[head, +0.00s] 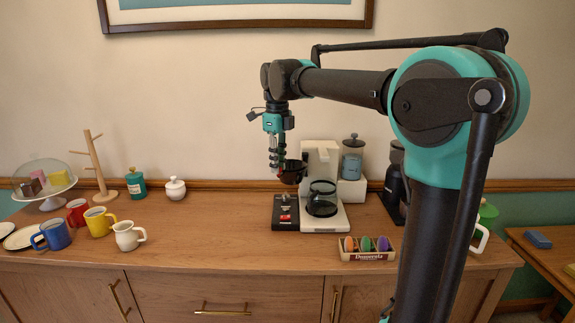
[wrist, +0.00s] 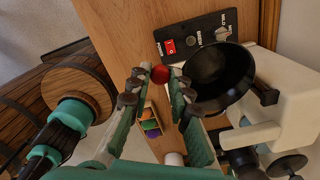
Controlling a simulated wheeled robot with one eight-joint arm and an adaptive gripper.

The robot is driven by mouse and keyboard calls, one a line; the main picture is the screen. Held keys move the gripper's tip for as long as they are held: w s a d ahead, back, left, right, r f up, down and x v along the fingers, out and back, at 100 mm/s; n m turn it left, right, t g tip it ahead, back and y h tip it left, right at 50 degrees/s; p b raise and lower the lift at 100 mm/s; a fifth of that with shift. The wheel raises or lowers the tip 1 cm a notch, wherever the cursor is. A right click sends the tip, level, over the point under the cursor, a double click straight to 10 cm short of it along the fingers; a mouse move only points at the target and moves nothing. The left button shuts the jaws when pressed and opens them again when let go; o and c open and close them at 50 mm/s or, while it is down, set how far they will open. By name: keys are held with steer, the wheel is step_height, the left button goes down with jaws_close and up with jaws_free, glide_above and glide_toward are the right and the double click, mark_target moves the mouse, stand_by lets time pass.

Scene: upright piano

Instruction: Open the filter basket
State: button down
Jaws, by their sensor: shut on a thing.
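The white coffee maker (head: 335,172) stands on the wooden counter, with a dark glass carafe (head: 322,204) on its base. The black filter basket (head: 292,172) sticks out to the left of the machine's upper body, above the black control panel (head: 285,212). In the wrist view I look down into the round, empty-looking basket (wrist: 222,72). My gripper (head: 278,172) is at the basket's left side. In the wrist view its fingertips (wrist: 155,75) are closed around a red round knob (wrist: 160,74) beside the basket's rim. The knob's join to the basket is hidden.
A box of coloured pods (head: 367,254) lies at the counter's front edge. Mugs (head: 98,221) and a white jar (head: 175,188) stand to the left. A dark grinder (head: 393,188) stands to the right. The counter between mugs and machine is clear.

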steer(key=shift+w+a+m, duration=0.3)
steer(key=shift+a+m, duration=0.1)
steer(key=shift+a, duration=0.15)
steer(key=c, duration=1.4)
jaws_free()
steer(key=shift+o, duration=0.2)
step_height(320, 180, up, 12)
